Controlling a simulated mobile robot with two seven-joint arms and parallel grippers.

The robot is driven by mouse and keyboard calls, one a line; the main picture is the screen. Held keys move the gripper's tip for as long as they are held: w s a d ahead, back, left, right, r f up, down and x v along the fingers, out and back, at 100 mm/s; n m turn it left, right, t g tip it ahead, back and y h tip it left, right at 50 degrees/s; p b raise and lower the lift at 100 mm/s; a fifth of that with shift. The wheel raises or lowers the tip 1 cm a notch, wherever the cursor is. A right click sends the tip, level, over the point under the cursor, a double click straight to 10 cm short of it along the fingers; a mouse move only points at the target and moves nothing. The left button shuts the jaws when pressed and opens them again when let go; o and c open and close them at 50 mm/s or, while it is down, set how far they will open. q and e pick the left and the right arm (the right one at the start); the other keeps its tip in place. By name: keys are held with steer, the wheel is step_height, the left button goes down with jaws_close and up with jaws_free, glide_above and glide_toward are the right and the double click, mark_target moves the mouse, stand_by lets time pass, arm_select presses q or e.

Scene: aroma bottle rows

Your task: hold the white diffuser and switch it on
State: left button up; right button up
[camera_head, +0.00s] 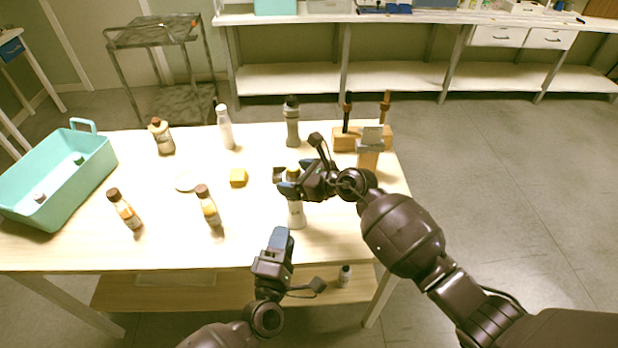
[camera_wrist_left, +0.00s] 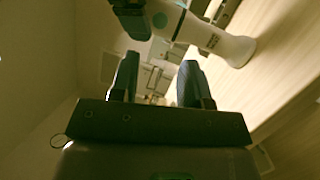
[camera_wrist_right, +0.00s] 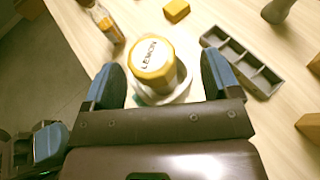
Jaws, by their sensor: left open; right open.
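The white diffuser (camera_head: 297,214) stands upright near the table's front edge. Its yellow cap, marked LEMON, shows in the right wrist view (camera_wrist_right: 152,62). My right gripper (camera_head: 288,181) is open at the top of the diffuser, pointing down, with one finger on each side of the cap. Whether the fingers touch it is unclear. My left gripper (camera_head: 277,243) is open and empty, low in front of the table edge, left of the diffuser. In the left wrist view the diffuser (camera_wrist_left: 225,45) lies beyond the fingers, with a round green spot on its side.
A grey divided tray (camera_wrist_right: 240,64) lies close to the diffuser. Wooden blocks (camera_head: 345,142) stand behind right. A teal basket (camera_head: 60,195) is far left.

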steer(key=shift+w+a+f, duration=0.2)
steer(key=shift+w+a, duration=0.1)
steer(key=shift+a, duration=0.15)
steer(key=shift+c, duration=0.4)
steer(key=c, duration=1)
arm_select(q)
jaws_close()
arm_select(e)
steer(key=shift+f, duration=0.15)
stand_by(0.4)
